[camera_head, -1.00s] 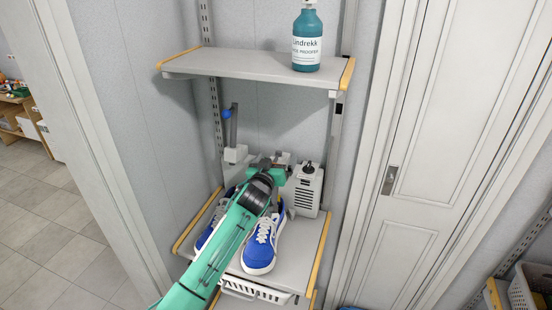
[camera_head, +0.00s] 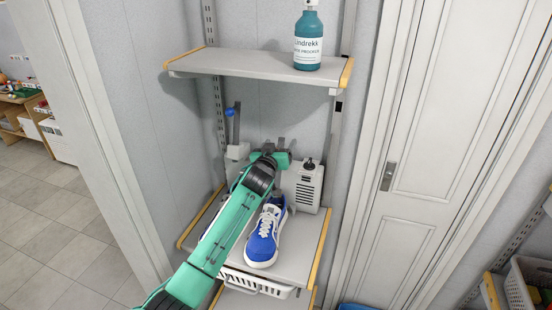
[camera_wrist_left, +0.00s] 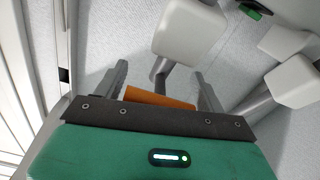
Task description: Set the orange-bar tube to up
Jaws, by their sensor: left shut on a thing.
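The orange bar (camera_wrist_left: 160,97) of the tube lies between the two dark fingers of my left gripper (camera_wrist_left: 162,86) in the left wrist view, and the gripper is shut on it. In the head view my left gripper (camera_head: 275,146) is above the back of the lower shelf, beside the grey dryer unit (camera_head: 309,186). There the gripper hides the orange bar, and I cannot tell the tube's exact tilt. Another tube with a blue end (camera_head: 230,112) stands upright to the left. My right gripper is not in view.
A blue shoe (camera_head: 264,236) stands on the lower shelf (camera_head: 302,240), right of my left arm; the arm hides most of the other shoe. The upper shelf (camera_head: 240,64) carries a teal bottle (camera_head: 308,45). A wire basket (camera_head: 255,284) hangs below.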

